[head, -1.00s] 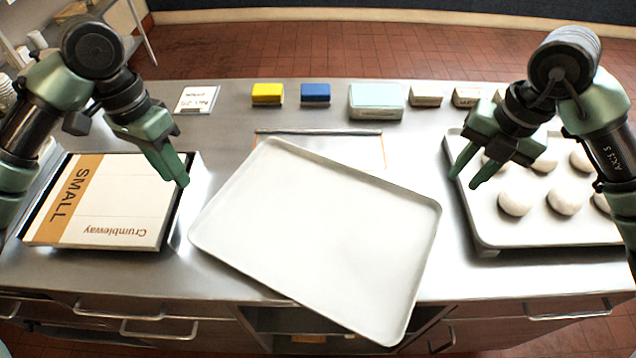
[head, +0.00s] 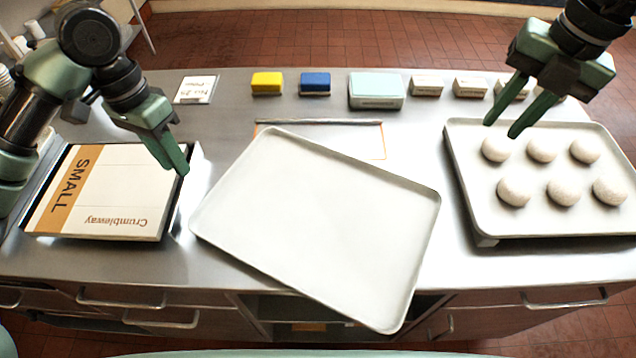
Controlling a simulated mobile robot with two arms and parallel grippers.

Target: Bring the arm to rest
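My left gripper (head: 174,165) hangs above the right edge of a box marked "SMALL" (head: 115,190), pointing down. Its fingers look close together, and I cannot tell whether they are parted. Nothing shows in it. My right gripper (head: 501,129) is at the upper right, above the far left part of a tray of dough balls (head: 470,215). Its two fingers are apart with nothing between them.
A large empty white tray (head: 315,225) lies turned askew in the middle, overhanging the front edge. Yellow (head: 267,83), blue (head: 315,83) and pale blue (head: 376,90) blocks stand along the back. Several white dough balls (head: 541,149) sit in the right tray.

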